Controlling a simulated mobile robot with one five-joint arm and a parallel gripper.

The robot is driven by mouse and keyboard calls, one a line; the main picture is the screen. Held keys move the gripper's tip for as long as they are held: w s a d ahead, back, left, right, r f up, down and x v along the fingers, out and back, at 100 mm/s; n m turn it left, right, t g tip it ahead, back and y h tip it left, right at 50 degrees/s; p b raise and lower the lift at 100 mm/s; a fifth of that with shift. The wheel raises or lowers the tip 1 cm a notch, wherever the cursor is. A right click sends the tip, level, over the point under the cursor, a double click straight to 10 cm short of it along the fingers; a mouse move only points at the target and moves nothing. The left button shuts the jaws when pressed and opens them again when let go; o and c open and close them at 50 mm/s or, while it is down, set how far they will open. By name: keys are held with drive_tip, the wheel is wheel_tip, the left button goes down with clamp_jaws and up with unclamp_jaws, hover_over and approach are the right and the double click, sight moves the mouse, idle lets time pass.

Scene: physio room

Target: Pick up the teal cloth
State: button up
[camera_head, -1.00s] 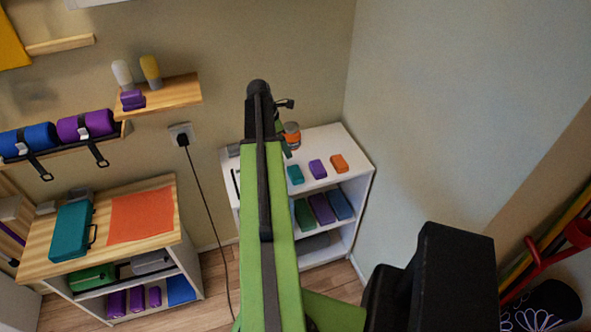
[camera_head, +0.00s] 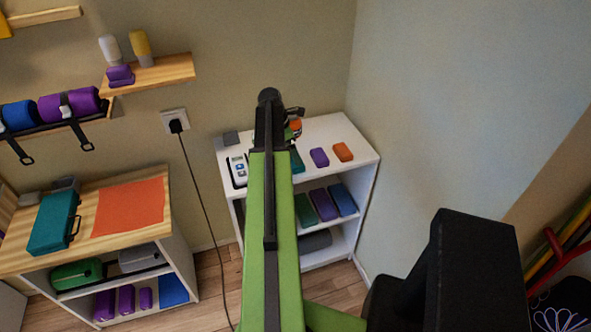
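The teal cloth (camera_head: 298,161) is a small folded block on top of the white shelf unit (camera_head: 332,132), just right of my arm. My arm hides its left part. My gripper (camera_head: 293,124) is at the far end of my arm, over the back of the unit top. Only small dark parts of it show, and the arm blocks its fingers. I cannot tell whether it is open or shut.
A purple block (camera_head: 319,157) and an orange block (camera_head: 343,152) lie right of the cloth. An orange-topped jar (camera_head: 295,125) is partly hidden by my gripper. A white keypad device (camera_head: 238,169) lies left of my arm. A wall stands close on the right.

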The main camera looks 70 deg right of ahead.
drive_tip(key=b+x, duration=0.5)
drive_tip(key=shift+a+f, duration=0.25)
drive_tip(key=shift+r, duration=0.2)
drive_tip(key=c, duration=1.2)
